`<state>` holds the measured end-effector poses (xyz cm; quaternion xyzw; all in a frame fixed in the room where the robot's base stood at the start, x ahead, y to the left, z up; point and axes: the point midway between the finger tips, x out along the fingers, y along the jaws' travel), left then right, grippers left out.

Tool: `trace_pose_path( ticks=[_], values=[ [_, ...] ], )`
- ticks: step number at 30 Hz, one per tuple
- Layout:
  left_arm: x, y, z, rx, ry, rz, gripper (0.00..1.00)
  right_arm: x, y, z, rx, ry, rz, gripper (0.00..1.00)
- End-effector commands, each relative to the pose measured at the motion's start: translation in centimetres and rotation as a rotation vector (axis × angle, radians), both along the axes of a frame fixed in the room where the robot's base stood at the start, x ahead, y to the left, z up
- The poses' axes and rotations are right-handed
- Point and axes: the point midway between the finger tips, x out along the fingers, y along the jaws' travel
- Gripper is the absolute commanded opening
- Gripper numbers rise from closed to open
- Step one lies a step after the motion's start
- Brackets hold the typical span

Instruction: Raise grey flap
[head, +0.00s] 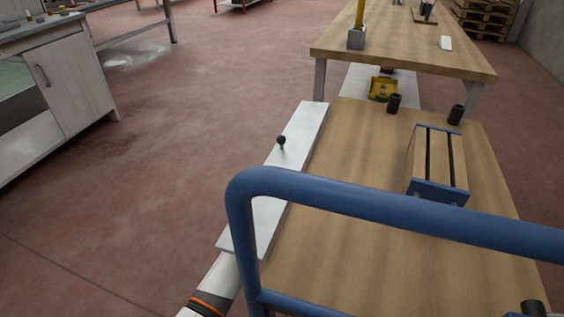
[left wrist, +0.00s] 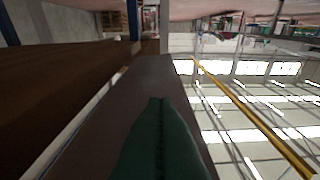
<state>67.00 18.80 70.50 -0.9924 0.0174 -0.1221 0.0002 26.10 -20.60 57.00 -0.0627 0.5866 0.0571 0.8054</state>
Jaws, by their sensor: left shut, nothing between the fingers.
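The grey flap (head: 290,150) is a long light panel along the left side of the wooden table, with a black knob (head: 281,141) standing on it. It looks roughly level with the tabletop; its exact tilt I cannot tell. My left arm comes in from the bottom left and passes out of sight at the flap's near end, so the gripper is hidden in the head view. In the left wrist view my left gripper (left wrist: 160,101) shows as green fingers, shut and empty, against the flap's dark underside (left wrist: 150,75). Whether they touch it I cannot tell. My right gripper is not in view.
A blue rail (head: 380,205) crosses the foreground over the wooden table (head: 350,240). A blue-ended wooden block (head: 437,165) and black cylinders (head: 393,103) stand on that table. Another table (head: 400,55) stands behind. The floor left of the flap is clear.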

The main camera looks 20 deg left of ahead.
Motion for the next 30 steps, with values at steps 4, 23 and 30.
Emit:
trace_pose_path(
  ticks=[4,23,30],
  values=[
    [0.0,0.0,0.2,0.033,-0.002,0.0,0.0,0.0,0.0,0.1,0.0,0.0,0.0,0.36],
    [0.1,0.1,1.6,0.211,-0.016,0.001,0.0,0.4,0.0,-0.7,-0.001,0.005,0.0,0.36],
    [0.1,0.2,3.1,0.297,-0.02,0.001,0.0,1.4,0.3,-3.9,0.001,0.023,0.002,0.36]
  ],
)
